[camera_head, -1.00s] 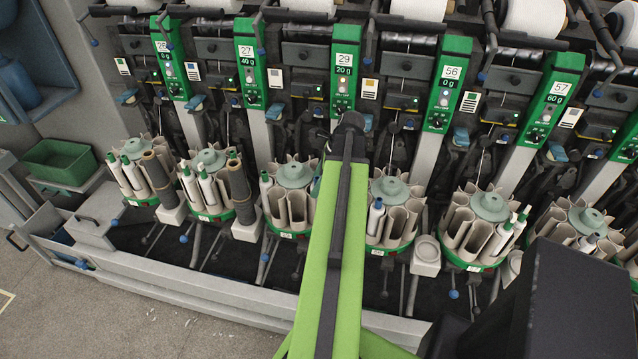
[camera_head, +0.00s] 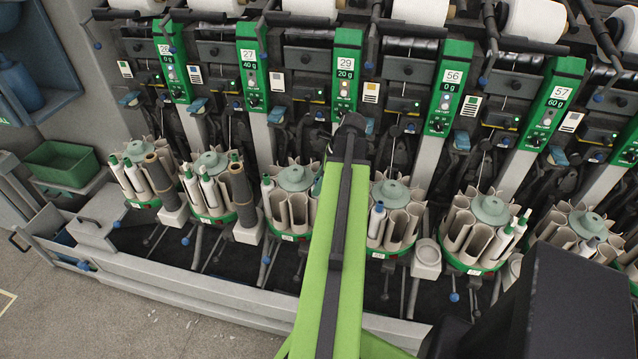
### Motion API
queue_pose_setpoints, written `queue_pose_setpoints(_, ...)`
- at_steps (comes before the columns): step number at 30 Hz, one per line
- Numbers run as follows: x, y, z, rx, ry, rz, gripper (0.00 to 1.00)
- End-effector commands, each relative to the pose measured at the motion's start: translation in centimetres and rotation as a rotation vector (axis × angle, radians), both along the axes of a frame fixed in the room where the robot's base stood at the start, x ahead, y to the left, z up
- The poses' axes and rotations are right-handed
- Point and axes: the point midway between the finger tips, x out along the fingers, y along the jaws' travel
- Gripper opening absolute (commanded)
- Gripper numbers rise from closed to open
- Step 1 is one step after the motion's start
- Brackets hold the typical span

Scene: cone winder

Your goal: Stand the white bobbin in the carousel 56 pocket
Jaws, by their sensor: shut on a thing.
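My green and black arm (camera_head: 338,250) reaches up the middle of the picture, and its dark end joint (camera_head: 350,125) stands in front of the machine. My gripper and anything in it are hidden behind this arm. The panel marked 56 (camera_head: 452,76) is right of the arm. Below it, just right of the arm, a round carousel (camera_head: 391,191) has several beige pockets. A white bobbin with a blue tip (camera_head: 377,222) stands upright in its front left pocket. I cannot read the carousel's own tag. No separate held bobbin shows.
More carousels flank it, one at the right (camera_head: 489,209) and one partly behind my arm (camera_head: 296,177). A pale rail (camera_head: 200,290) runs along the front. A green bin (camera_head: 62,163) stands at left.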

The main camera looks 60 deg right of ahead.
Motion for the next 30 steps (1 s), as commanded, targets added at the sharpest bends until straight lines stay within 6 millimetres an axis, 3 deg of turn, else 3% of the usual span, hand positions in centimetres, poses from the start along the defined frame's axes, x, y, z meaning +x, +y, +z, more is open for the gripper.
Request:
queue_pose_setpoints(14, 0.0, 0.0, 0.8, 0.000, 0.000, 0.000, 0.00)
queue_pose_setpoints(30, 0.4, 0.6, 5.2, 0.000, 0.000, 0.000, 0.00)
